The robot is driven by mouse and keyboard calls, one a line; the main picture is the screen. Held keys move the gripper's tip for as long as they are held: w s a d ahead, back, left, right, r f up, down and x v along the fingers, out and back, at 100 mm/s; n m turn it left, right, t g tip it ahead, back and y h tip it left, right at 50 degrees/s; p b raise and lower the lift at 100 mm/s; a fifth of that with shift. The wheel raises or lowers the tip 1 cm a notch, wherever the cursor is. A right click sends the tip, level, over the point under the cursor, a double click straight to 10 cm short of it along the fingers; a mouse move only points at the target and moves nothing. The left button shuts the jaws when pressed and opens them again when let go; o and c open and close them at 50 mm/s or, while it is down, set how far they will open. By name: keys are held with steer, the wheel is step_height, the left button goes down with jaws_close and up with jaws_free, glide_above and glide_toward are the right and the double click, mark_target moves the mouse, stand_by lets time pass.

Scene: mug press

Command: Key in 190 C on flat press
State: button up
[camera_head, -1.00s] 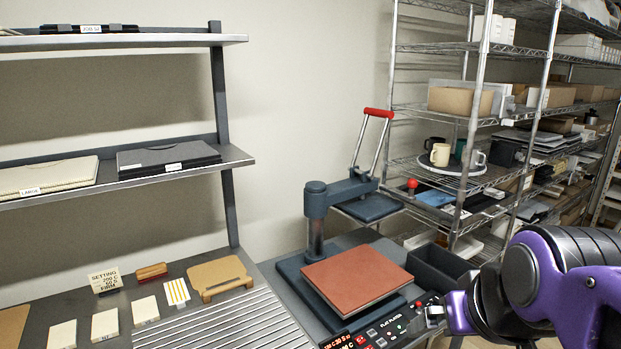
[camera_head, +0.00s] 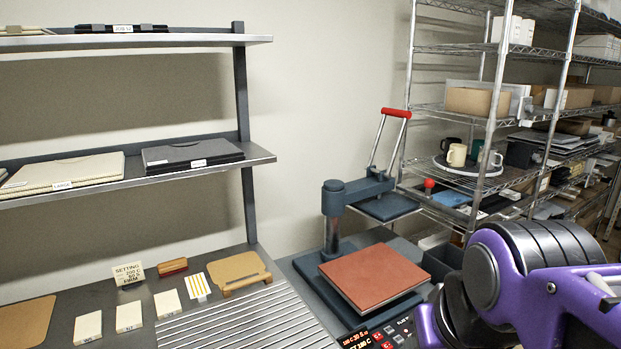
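The flat press (camera_head: 330,283) stands on the bench at centre right, with a reddish-brown pad (camera_head: 373,277) on its lower bed. Its upper plate (camera_head: 386,207) is swung aside behind, below a red-topped handle (camera_head: 396,112). The control panel (camera_head: 387,340) is at the press's front, with a lit red display (camera_head: 357,340) and several buttons; the digits are too small to read surely. My purple and black arm comes in from the lower right over the panel's right end. My gripper's fingertips are not clearly visible, being hidden by the arm or cut off at the lower edge.
A setting card (camera_head: 128,273) seems to read 200 C, 60 S, FIRM. Pale tiles (camera_head: 129,317), a wooden board (camera_head: 239,271) and a ribbed plate (camera_head: 245,322) lie left of the press. A dark bin (camera_head: 441,262) and wire shelving with mugs (camera_head: 457,155) are at right.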

jaws_close()
stand_by(1.2)
